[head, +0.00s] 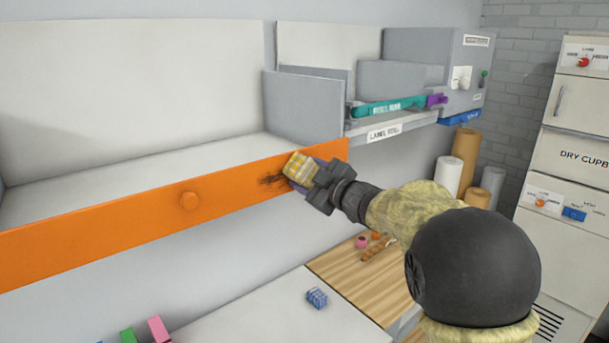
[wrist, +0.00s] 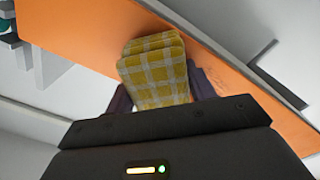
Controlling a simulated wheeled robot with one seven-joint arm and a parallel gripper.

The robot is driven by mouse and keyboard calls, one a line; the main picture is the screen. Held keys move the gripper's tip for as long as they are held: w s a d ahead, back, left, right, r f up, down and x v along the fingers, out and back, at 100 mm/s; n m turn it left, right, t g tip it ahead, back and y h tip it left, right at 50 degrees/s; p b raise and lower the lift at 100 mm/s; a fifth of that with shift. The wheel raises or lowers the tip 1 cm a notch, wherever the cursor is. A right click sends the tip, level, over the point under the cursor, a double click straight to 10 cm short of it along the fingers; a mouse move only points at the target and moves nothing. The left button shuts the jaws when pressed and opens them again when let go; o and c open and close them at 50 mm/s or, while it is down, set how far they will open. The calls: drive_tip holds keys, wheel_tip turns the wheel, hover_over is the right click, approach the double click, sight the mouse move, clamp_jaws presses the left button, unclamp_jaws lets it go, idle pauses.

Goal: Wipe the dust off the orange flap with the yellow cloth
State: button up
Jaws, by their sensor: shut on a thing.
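A dark dust smudge (head: 270,179) lies on the flap just left of my gripper in the head view. My gripper (head: 307,176) is shut on the yellow checked cloth (head: 299,166). The cloth is folded and is at the flap's face near its right end; I cannot tell whether it presses on it. In the wrist view the cloth (wrist: 154,70) sticks out between the fingers in front of the orange flap (wrist: 100,40).
Rolls (head: 448,175) and a white cupboard (head: 575,140) stand at right.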

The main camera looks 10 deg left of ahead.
sight(300, 183)
drive_tip(key=shift+w+d+p, duration=0.75)
drive_tip(key=shift+w+d, duration=0.55)
drive_tip(key=shift+w, duration=0.2)
drive_tip(key=shift+a, duration=0.1)
drive_tip(key=shift+s+a+b, duration=1.2)
drive_tip(key=shift+s+a, duration=0.05)
drive_tip(key=shift+s, duration=0.3)
drive_tip(key=shift+s+a+b, duration=1)
drive_tip(key=shift+s+a, duration=0.25)
drive_tip(key=shift+s, duration=0.2)
drive_tip(key=shift+s+a+b, duration=1.1)
drive_tip(key=shift+s+a, duration=0.1)
drive_tip(key=shift+s, duration=0.25)
drive_tip(key=shift+f, duration=0.1)
